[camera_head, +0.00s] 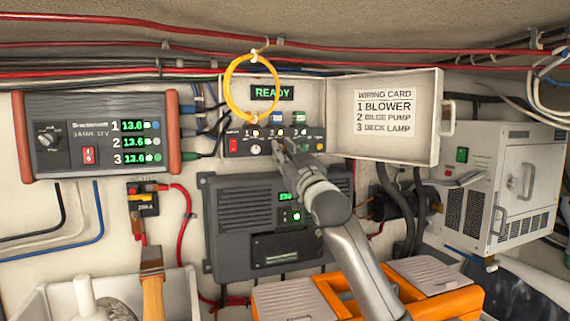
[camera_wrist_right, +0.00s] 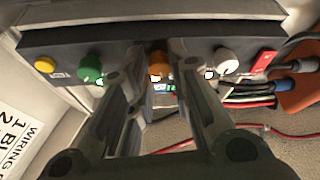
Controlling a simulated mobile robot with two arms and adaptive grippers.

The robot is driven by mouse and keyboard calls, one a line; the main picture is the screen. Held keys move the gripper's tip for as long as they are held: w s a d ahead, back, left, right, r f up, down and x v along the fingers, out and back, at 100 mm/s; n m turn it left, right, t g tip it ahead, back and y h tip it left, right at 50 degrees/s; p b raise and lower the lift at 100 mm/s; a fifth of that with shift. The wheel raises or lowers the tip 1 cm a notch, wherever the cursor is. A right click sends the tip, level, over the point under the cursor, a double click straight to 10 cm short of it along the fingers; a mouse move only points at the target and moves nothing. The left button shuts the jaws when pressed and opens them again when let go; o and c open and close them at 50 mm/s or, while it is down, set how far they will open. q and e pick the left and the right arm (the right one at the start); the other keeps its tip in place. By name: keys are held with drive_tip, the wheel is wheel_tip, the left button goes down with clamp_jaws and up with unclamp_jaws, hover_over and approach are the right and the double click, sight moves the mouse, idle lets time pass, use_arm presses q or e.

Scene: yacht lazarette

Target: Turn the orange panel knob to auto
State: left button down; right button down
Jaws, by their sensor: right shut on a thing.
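The orange knob (camera_wrist_right: 157,62) sits on the dark control panel (camera_wrist_right: 110,38) between a green knob (camera_wrist_right: 90,68) and a white knob (camera_wrist_right: 227,60). My right gripper (camera_wrist_right: 158,72) is shut on the orange knob, with one finger on either side of it. In the head view my right gripper (camera_head: 279,148) reaches the panel from below right and hides the knob. The knob's pointer and any auto mark cannot be made out. The left gripper is not in view.
The panel sits in an open box with a READY display (camera_head: 272,93) and an open lid (camera_head: 385,115). A yellow cable loop (camera_head: 231,88) hangs in front. A red rocker switch (camera_head: 233,145) is at left. A grey unit (camera_head: 232,215) is below.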

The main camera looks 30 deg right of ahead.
drive_tip(key=shift+a+f+m+h+b, duration=0.1)
drive_tip(key=shift+m+h+b, duration=0.55)
drive_tip(key=shift+m, duration=0.95)
drive_tip(key=c, duration=1.3)
unclamp_jaws()
drive_tip(key=shift+c, duration=0.2)
drive_tip(key=v, duration=1.2)
drive_tip(key=shift+a, duration=0.1)
